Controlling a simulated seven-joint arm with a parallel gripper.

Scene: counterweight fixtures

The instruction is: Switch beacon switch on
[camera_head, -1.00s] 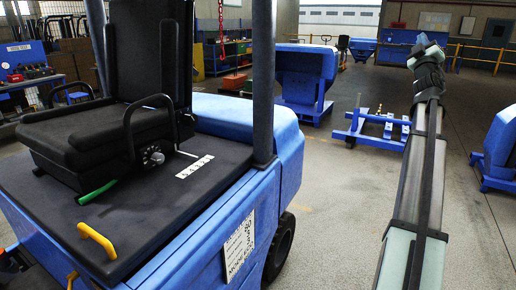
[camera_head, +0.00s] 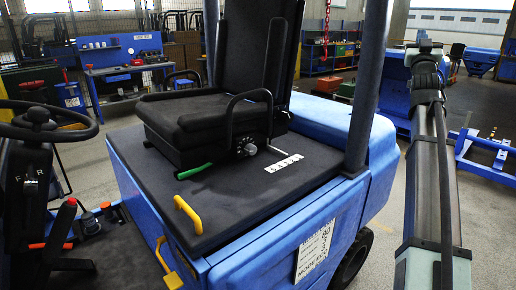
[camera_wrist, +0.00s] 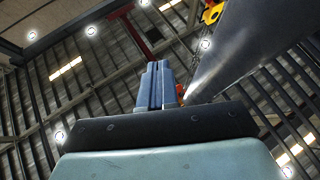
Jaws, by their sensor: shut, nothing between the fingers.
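I cannot pick out a beacon switch for certain in any view. A blue forklift fills the head view, with a black seat (camera_head: 205,118), a steering wheel (camera_head: 40,122) and a lever marked F and R (camera_head: 32,188) at the left. My gripper (camera_wrist: 158,82) is shut and empty in the wrist view, pointing up towards the roof. In the head view my arm rises at the right, with the gripper end (camera_head: 424,40) at its top, away from the steering wheel and levers. A small orange-red part (camera_wrist: 181,91) shows just beside the fingers, partly hidden; I cannot tell what it is.
A dark upright post (camera_head: 369,85) of the forklift stands between the seat and my arm. In the wrist view a large dark bar (camera_wrist: 245,45) runs close to the right of the fingers. A blue workbench (camera_head: 125,65) stands behind.

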